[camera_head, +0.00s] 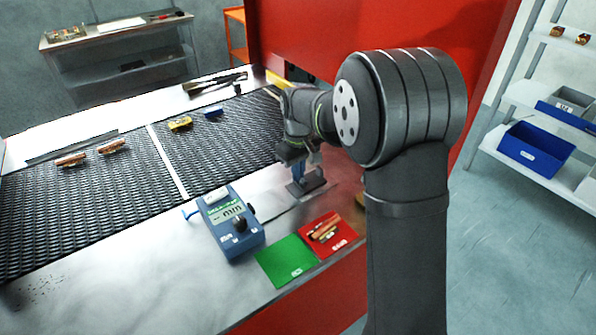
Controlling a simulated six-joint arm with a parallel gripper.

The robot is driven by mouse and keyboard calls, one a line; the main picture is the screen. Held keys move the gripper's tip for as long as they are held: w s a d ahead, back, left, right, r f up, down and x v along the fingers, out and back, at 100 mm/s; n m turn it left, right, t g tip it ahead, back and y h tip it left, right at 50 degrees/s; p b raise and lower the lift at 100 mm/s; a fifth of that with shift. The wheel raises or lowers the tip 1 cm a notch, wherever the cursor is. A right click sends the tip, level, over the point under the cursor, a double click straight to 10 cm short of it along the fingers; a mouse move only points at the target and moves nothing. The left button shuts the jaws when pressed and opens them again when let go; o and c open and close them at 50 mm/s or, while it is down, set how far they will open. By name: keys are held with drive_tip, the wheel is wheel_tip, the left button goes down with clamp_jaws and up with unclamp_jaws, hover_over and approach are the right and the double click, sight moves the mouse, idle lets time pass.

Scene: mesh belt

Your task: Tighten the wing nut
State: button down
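My gripper (300,160) points down over the metal front edge of the belt, just beyond the red mat. Directly under it is a small dark grey block (307,186) on a lighter plate, with a bit of blue showing between the block and my wrist. I cannot make out a wing nut; it may be hidden by my gripper or too small to see. Whether the gripper touches the block, and whether its fingers are apart, cannot be told.
A blue meter (230,223) with a dial stands left of the gripper. A green mat (286,260) and a red mat (345,243) with small copper-coloured pieces lie in front. The mesh belt (95,195) carries copper-coloured pieces, a yellow block and a blue block.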

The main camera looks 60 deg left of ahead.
drive_tip(key=shift+d+f, duration=0.2)
drive_tip(key=shift+d, duration=0.05)
drive_tip(key=c, duration=1.6)
unclamp_jaws()
drive_tip(key=shift+r, duration=0.1)
drive_tip(key=shift+a, duration=0.1)
drive_tip(key=shift+r, duration=0.2)
wheel_tip(320, 180, up, 17)
drive_tip(key=shift+c, duration=0.2)
